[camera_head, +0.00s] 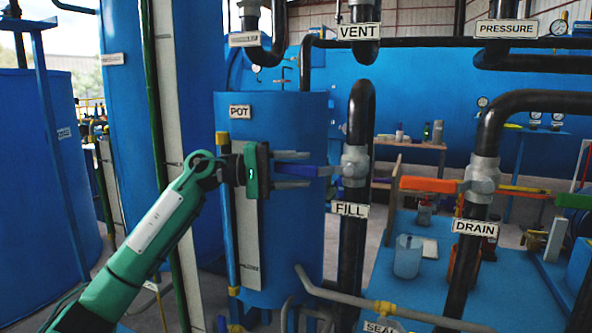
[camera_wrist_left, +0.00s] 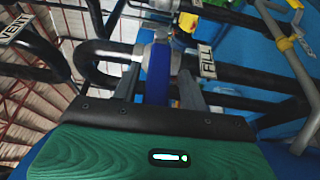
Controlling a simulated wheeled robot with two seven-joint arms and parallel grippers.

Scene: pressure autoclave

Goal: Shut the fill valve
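The fill valve (camera_head: 355,162) is a grey body on the black vertical pipe, just above the FILL label (camera_head: 350,210). Its blue lever (camera_head: 325,171) points left, about level and across the pipe. My left gripper (camera_head: 308,170) is at the lever's outer part, with one finger above and one below it. In the left wrist view the blue lever (camera_wrist_left: 158,75) lies between the two grey fingers, with visible gaps, so the gripper looks open around it. The FILL label (camera_wrist_left: 207,61) shows there too. My right gripper is not seen.
The drain valve (camera_head: 481,178) with an orange lever (camera_head: 428,184) stands to the right, above the DRAIN label (camera_head: 475,228). The blue POT tank (camera_head: 285,235) is behind my gripper. The VENT pipe (camera_head: 365,20) hangs above. A blue table (camera_head: 410,290) stands behind the pipes.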

